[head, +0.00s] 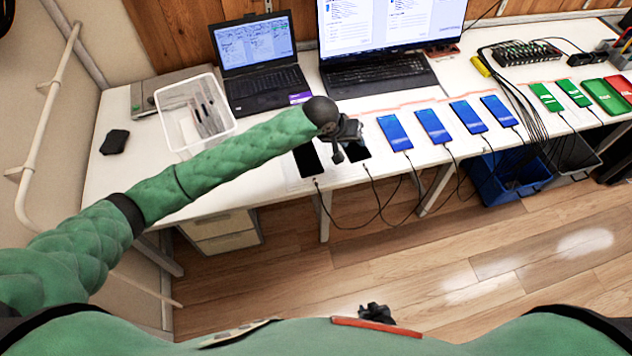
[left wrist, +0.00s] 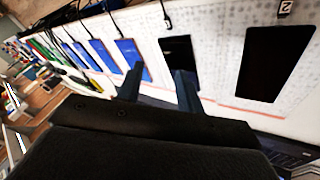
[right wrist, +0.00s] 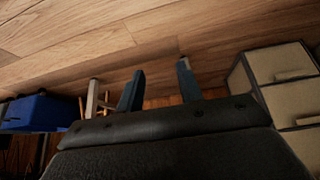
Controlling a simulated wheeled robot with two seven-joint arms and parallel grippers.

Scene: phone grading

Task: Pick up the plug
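Two black-screened phones lie at the table's front left; the left one (head: 307,159) is clear in the head view, the other (head: 359,151) is partly covered by my left gripper (head: 346,146). A cable with a small dark plug (head: 316,182) ends at the left phone's front edge. The left wrist view shows one plug (left wrist: 167,20) by the nearer-centre black phone (left wrist: 178,60) and another plug (left wrist: 285,8) by the right black phone (left wrist: 275,60). My left gripper (left wrist: 158,76) is open and empty above the phones. My right gripper (right wrist: 160,75) is open and empty, low near my body.
Several blue-screened phones (head: 394,132) and green-screened phones (head: 546,97) continue rightward, with cables hanging over the front edge. A white bin (head: 170,95) and a laptop (head: 262,90) stand behind my left arm.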

